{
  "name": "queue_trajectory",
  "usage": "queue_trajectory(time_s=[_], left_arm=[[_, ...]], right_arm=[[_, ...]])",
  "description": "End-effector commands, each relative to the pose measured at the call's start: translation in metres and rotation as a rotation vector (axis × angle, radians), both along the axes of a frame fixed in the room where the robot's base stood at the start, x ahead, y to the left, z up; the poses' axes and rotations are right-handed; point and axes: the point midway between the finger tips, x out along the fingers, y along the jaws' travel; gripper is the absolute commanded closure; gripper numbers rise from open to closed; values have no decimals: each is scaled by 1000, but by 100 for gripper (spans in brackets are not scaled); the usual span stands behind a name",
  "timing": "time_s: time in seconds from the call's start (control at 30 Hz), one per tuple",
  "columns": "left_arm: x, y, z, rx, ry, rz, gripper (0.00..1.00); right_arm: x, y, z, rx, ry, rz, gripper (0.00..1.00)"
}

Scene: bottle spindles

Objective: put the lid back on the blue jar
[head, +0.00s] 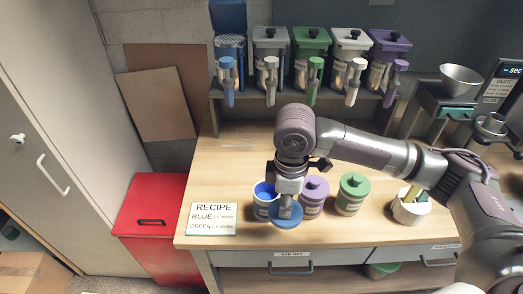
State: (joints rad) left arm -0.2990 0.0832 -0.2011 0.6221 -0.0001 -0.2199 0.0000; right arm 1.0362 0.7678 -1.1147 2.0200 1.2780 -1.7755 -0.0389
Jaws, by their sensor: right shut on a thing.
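The blue jar (262,210) stands on the wooden table with its top open and blue inside showing. My right gripper (287,200) points down just right of the jar and is shut on the blue lid (286,217). The lid is a round blue disc, to the lower right of the jar's mouth and apart from it in the picture; its height above the table is hard to tell. My right arm comes in from the right. My left gripper is not in view.
A purple jar (314,194) and a green jar (352,194), both lidded, stand to the right. A white holder (408,213) with tools is farther right. A recipe sign (212,219) lies at the left. Several dispensers (311,45) line the back shelf. A red bin (150,225) stands left.

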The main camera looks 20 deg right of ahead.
Motion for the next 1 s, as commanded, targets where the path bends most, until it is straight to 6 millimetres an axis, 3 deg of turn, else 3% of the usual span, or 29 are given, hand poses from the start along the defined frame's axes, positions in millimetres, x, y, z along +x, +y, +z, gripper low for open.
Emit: queue_trajectory(time_s=[0.03, 0.2, 0.6, 0.8, 1.0], left_arm=[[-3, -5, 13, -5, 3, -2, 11], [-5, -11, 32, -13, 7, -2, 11], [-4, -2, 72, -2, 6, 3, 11], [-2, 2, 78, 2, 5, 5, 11], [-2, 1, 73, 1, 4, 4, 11]], right_arm=[[7, 2, 11, 2, -2, 130, 94], [28, 9, 24, 10, -10, 604, 94], [72, 20, 52, 9, -24, 1616, 94], [81, 21, 56, 5, -25, 1855, 94], [83, 22, 51, 5, -24, 1901, 94]])
